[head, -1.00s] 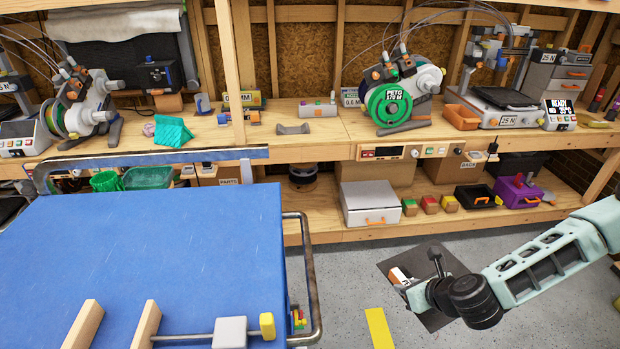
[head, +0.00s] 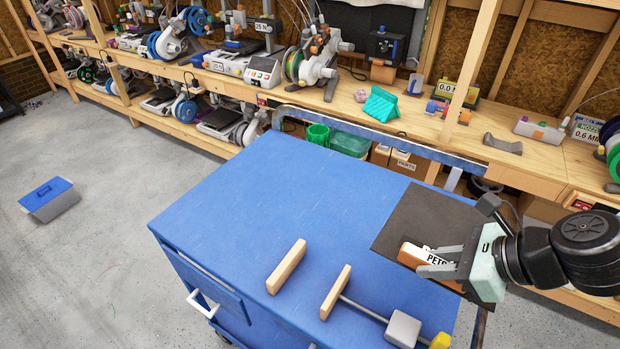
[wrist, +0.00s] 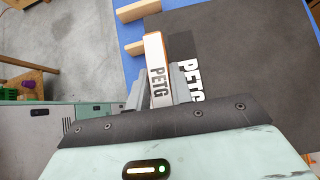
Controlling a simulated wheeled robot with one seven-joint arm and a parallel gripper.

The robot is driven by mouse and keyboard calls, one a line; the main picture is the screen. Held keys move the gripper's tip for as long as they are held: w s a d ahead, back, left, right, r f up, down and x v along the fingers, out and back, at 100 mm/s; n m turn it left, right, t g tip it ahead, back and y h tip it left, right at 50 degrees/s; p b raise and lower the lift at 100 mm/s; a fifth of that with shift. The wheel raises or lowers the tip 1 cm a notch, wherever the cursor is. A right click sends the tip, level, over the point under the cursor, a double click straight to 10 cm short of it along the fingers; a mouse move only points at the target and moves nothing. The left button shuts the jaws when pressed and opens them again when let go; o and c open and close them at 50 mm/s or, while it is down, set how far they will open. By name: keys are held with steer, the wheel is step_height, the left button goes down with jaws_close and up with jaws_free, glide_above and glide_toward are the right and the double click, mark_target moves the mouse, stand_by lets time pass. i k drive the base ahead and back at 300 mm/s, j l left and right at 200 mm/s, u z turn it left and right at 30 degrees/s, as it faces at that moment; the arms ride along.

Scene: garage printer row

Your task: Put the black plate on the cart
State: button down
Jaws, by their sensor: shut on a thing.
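The black plate (head: 425,215) is a flat dark square with an orange and white tab (head: 412,255) marked PETG at its near edge. My gripper (head: 440,263) is shut on this tab. The plate is over the right part of the blue cart top (head: 290,190) and reaches past its right edge. I cannot tell whether it touches the top. In the wrist view the plate (wrist: 250,60) spreads to the right of the tab (wrist: 157,70), and my gripper's fingers (wrist: 160,95) are partly hidden by its body. A strip of the cart's blue top shows beyond.
Two wooden blocks (head: 286,266) (head: 336,292) stand on the cart's near part, with a rod, a grey block (head: 402,328) and a yellow end (head: 440,341). The cart's middle and left are clear. The workbench (head: 470,148) runs behind.

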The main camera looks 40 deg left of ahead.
mark_target(249, 204)
steer(key=j, duration=1.25)
steer(key=k+j, duration=0.1)
steer(key=j, duration=1.1)
